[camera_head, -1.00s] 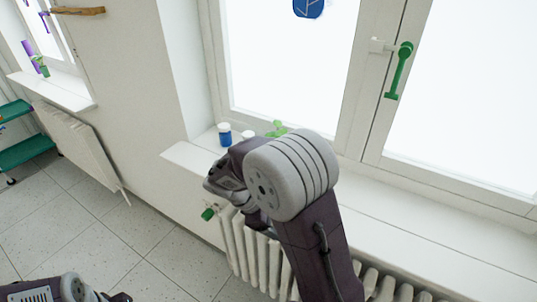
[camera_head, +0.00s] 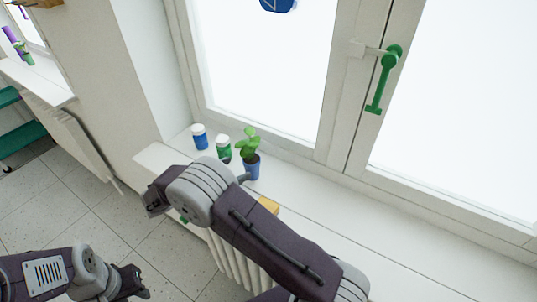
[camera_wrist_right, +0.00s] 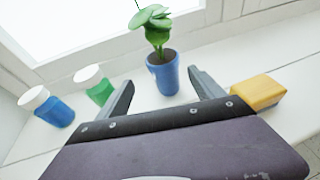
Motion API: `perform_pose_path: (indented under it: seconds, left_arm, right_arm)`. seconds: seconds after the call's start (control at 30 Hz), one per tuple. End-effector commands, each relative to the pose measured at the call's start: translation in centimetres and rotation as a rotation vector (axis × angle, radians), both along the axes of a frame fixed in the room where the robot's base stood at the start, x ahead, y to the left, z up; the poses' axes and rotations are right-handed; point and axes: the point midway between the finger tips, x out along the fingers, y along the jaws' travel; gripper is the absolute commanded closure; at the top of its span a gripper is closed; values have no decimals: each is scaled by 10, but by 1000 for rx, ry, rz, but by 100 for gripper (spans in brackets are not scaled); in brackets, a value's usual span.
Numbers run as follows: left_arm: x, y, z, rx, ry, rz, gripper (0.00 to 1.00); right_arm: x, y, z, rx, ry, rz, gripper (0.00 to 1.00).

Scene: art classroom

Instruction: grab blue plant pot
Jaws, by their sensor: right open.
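The blue plant pot (camera_head: 252,171) stands upright on the white windowsill, with a green leafy plant (camera_head: 249,143) in it. In the right wrist view the pot (camera_wrist_right: 165,77) stands just ahead of my right gripper (camera_wrist_right: 162,88), roughly between its two spread fingers. The gripper is open and empty; I cannot tell whether a finger touches the pot. In the head view my right arm hides most of that gripper. My left gripper (camera_head: 130,283) is low at the left, over the floor and away from the sill; its jaw opening is unclear.
A blue jar (camera_head: 200,138) and a green jar (camera_head: 223,149), both with white lids, stand left of the pot. A yellow block (camera_head: 269,205) lies to its right. The window (camera_head: 330,100) is behind, the radiator (camera_head: 238,265) below. The sill farther right is clear.

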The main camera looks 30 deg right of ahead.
Motion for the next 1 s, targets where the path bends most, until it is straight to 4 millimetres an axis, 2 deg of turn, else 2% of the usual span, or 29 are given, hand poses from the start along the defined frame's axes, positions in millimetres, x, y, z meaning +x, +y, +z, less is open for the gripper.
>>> perform_pose_path:
  seconds: [0.17, 0.4, 0.57, 0.8, 1.0]
  left_arm:
    - [0, 0, 1, 0, 1, 1, 64]
    - [0, 0, 9, 0, 1, 1, 64]
    - [0, 0, 11, 0, 0, 0, 64]
    - [0, 0, 22, 0, 0, 1, 64]
    - [0, 0, 21, 0, 0, 1, 64]
  right_arm:
    - [0, 0, -1, 0, 0, 2, 23]
    - [9, -31, -10, 0, 3, -1, 23]
    - [11, -40, -14, 0, 2, -2, 23]
    - [17, -78, -28, 0, 2, -2, 23]
    - [20, -83, -32, 2, 0, 1, 23]
